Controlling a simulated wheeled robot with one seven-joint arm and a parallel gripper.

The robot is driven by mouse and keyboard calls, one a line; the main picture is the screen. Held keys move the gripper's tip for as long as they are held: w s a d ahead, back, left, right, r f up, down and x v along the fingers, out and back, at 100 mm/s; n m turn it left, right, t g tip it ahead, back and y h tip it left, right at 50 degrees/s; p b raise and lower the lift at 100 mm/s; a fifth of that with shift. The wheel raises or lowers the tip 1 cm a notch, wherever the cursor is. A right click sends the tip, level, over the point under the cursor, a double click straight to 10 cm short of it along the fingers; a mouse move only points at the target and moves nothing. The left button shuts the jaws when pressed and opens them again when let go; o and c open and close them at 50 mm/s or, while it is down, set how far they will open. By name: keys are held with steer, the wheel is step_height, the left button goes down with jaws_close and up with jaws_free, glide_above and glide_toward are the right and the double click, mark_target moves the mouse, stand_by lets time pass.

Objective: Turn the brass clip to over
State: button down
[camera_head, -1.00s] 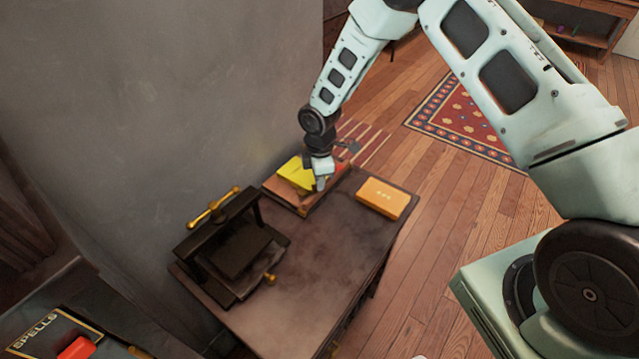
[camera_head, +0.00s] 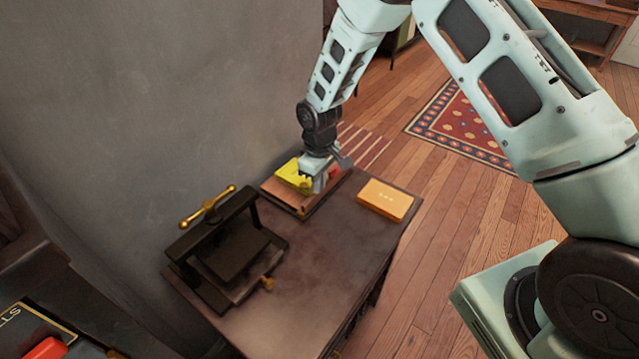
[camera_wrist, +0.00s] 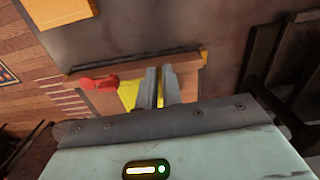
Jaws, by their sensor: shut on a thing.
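My gripper (camera_head: 316,186) is down over the wooden tray (camera_head: 283,197) at the back of the dark table. In the wrist view its fingers (camera_wrist: 161,78) are close together, with a thin yellow strip between them. A yellow piece (camera_head: 291,173) lies in the tray beside the gripper and shows partly in the wrist view (camera_wrist: 128,93). A small brass-coloured piece (camera_wrist: 204,56) is at the right end of the tray's edge in the wrist view. I cannot tell for sure which piece is the brass clip; the fingers hide part of the tray.
A red piece (camera_wrist: 93,83) is at the tray's left end in the wrist view. An orange box (camera_head: 385,199) lies right of the tray. The table's front middle is clear.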

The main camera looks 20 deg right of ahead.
steer(key=shift+m, duration=0.4)
steer(key=c, duration=1.6)
jaws_free()
steer(key=shift+o, duration=0.2)
step_height(320, 180, up, 18)
steer(key=b, duration=0.2)
steer(key=shift+f, duration=0.25)
